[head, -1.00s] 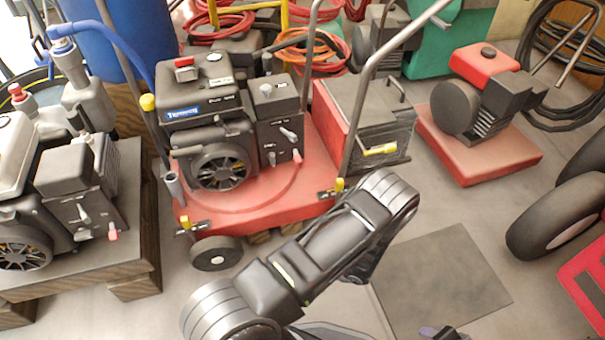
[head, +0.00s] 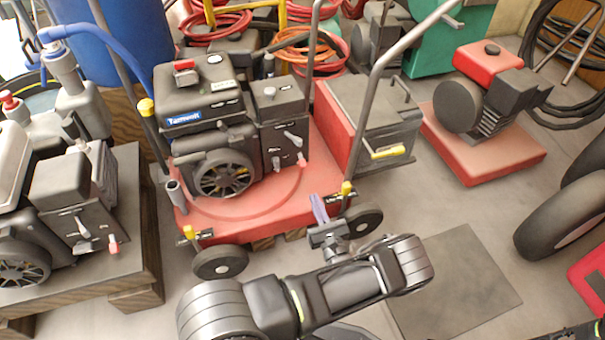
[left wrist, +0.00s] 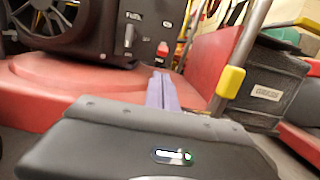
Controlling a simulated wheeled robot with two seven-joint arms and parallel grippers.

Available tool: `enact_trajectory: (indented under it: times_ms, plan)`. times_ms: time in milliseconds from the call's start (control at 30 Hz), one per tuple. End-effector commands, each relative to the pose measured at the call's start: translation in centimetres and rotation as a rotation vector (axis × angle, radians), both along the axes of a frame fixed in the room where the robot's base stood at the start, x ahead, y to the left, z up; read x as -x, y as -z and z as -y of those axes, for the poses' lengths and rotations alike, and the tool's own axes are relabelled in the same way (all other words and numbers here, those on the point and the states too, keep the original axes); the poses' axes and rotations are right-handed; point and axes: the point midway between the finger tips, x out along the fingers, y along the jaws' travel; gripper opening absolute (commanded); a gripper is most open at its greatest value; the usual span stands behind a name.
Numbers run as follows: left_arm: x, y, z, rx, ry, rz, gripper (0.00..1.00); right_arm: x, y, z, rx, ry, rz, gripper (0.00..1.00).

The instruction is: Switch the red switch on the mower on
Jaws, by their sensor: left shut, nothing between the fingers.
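The mower, with a red deck (head: 240,222) and a black engine (head: 200,100), stands in the middle of the head view. Its small red switch (head: 301,160) is low on the control box's front, below a grey lever (head: 292,138). The red switch also shows in the left wrist view (left wrist: 162,50), beyond my fingertips; its on or off position is unclear. My left gripper (head: 319,208) is shut and empty at the deck's front right corner, below the switch and apart from it. The fingers show in the left wrist view (left wrist: 161,90). My right gripper does not show.
A yellow-tipped post (head: 346,189) stands just right of my left fingers. The mower's grey handle bar (head: 365,100) rises to the right. A similar engine sits on a wooden pallet (head: 140,297) at left. A grey floor mat (head: 460,285) lies at right.

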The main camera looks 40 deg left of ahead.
Motion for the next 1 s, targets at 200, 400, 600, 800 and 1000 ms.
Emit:
enact_trajectory:
  times_ms: [200, 400, 600, 800, 1000]
  plan:
    - [-0.2, 0.0, -0.3, 0.002, -0.003, 0.001, 0.00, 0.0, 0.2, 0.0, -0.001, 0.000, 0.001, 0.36]
    - [-1.3, -0.1, -2.0, 0.002, -0.005, 0.002, 0.00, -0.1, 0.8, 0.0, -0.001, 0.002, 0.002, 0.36]
    - [-3.1, -0.5, -4.8, 0.003, -0.005, 0.003, 0.00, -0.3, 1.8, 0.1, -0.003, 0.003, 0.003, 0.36]
    - [-4.8, -1.0, -7.2, 0.005, -0.005, 0.001, 0.00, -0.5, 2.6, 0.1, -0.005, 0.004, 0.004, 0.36]
    - [-5.6, -1.4, -8.1, 0.004, -0.003, 0.000, 0.00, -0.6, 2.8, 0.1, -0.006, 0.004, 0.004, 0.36]
